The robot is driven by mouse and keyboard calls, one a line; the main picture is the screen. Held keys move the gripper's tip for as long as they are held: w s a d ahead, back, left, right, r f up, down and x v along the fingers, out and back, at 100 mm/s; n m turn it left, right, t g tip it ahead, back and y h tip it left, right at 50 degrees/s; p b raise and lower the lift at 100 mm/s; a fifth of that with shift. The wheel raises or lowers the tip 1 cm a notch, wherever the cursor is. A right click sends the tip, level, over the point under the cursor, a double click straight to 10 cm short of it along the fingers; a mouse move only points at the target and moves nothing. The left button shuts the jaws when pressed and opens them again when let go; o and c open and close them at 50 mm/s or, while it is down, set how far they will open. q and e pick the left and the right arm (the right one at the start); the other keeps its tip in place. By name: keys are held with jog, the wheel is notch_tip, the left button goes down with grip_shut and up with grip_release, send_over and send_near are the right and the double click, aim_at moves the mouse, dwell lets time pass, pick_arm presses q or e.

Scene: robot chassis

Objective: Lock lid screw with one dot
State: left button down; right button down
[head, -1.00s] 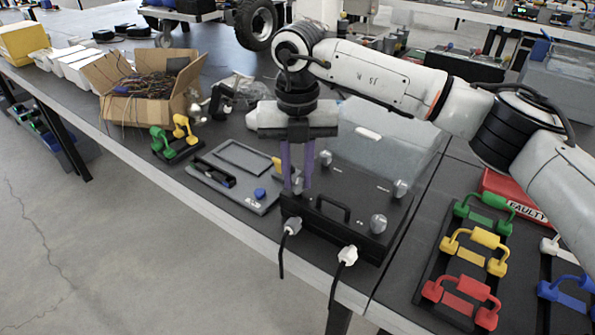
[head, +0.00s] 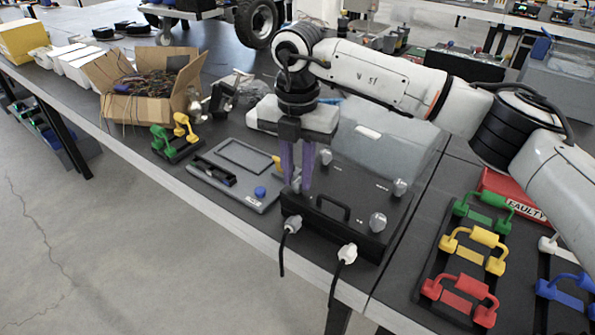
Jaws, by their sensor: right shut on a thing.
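The black box (head: 340,228) with a handle (head: 332,207) on its lid stands near the front edge of the table. Grey lid screws show at its back left (head: 326,157), right (head: 400,187) and front right (head: 378,222) corners. My right gripper (head: 297,188), with purple fingers, points down at the front left corner and is shut on the lid screw there. The fingers mostly hide this screw. The dot marks on the lid are too small to read. My left gripper is not in view.
A grey panel with a blue knob (head: 260,192) lies left of the box. A translucent grey case (head: 385,145) stands behind it. Two connectors with cables (head: 347,254) hang at the box's front. Racks of coloured handles (head: 460,287) and a red FAULTY bin (head: 515,207) are at right.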

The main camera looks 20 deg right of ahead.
aim_at(298, 179)
jog(key=c, duration=1.6)
grip_release()
jog(key=shift+o, duration=0.2)
jog(key=shift+r, duration=0.1)
notch_tip(298, 179, up, 10)
